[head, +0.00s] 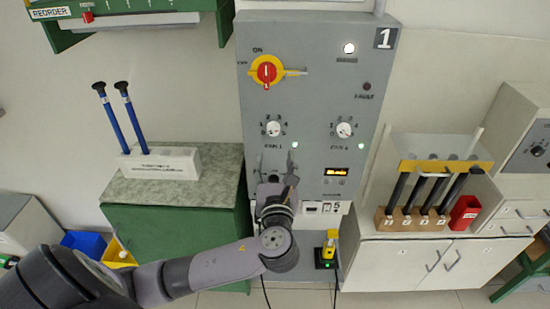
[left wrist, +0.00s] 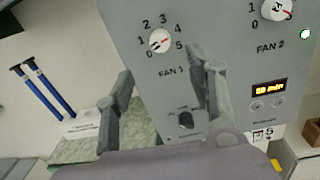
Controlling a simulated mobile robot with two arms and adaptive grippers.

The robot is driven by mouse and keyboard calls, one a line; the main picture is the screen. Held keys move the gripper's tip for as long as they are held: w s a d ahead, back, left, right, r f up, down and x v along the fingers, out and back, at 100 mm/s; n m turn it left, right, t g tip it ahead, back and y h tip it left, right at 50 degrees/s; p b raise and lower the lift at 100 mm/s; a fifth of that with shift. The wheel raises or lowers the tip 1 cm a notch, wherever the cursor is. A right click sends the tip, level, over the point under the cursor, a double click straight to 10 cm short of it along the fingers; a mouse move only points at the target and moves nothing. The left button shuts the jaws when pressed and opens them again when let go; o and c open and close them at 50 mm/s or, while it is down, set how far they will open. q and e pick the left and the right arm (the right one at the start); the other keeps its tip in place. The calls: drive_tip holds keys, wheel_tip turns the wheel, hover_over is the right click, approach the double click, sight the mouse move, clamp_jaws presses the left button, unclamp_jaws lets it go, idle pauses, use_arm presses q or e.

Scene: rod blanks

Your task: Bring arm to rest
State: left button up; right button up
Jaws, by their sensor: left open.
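My left gripper (head: 275,165) is open and empty, its two fingers pointing at the grey control panel (head: 310,60) just below the FAN 1 knob (head: 273,128). In the left wrist view the open fingers (left wrist: 160,75) frame a small dark knob (left wrist: 186,120) on the panel, apart from both fingers. In the head view my gripper hides that dark knob. The FAN 1 knob (left wrist: 160,40) stands above and between the fingertips in the left wrist view. My right gripper is not in view.
Right of it are the FAN 2 knob (head: 344,129) and an orange display (head: 337,171). The red-and-yellow switch (head: 267,71) is higher. Left, a white block (head: 160,163) holds two blue rods (head: 107,118). Right, a wooden rack (head: 412,219) holds several dark rods beside a red cup (head: 465,212).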

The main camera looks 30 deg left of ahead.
use_arm(q)
drive_tip(key=shift+f, duration=0.1)
idle(0.3)
wheel_tip(320, 180, down, 36)
drive_tip(key=a+n+g+h+b, duration=0.1)
drive_tip(key=n+g+h+b, duration=0.3)
drive_tip(key=n+g+b, duration=0.2)
drive_tip(key=s+d+f+n+g+h+b, duration=0.1)
drive_tip(key=s+f+n, duration=0.1)
drive_tip(key=s+f, duration=0.35)
drive_tip(key=s+f+n+g+h+b, duration=0.1)
drive_tip(key=s+f+n, duration=0.2)
drive_tip(key=f, duration=0.6)
drive_tip(key=s+d+f+n+g+h+b, duration=0.1)
drive_tip(key=s+f+n+g+b, duration=0.1)
drive_tip(key=s+f, duration=0.4)
drive_tip(key=s+d+f+n+g+h+b, duration=0.1)
drive_tip(key=s+d+f+n+g+b, duration=0.1)
drive_tip(key=s+f+n, duration=0.5)
drive_tip(key=s+d+f+n+g+h+b, duration=0.2)
drive_tip(key=s+d+f+n, duration=0.2)
drive_tip(key=s+f, duration=1)
drive_tip(key=s+n, duration=0.3)
drive_tip(key=s, duration=0.4)
drive_tip(key=shift+s+n, duration=0.3)
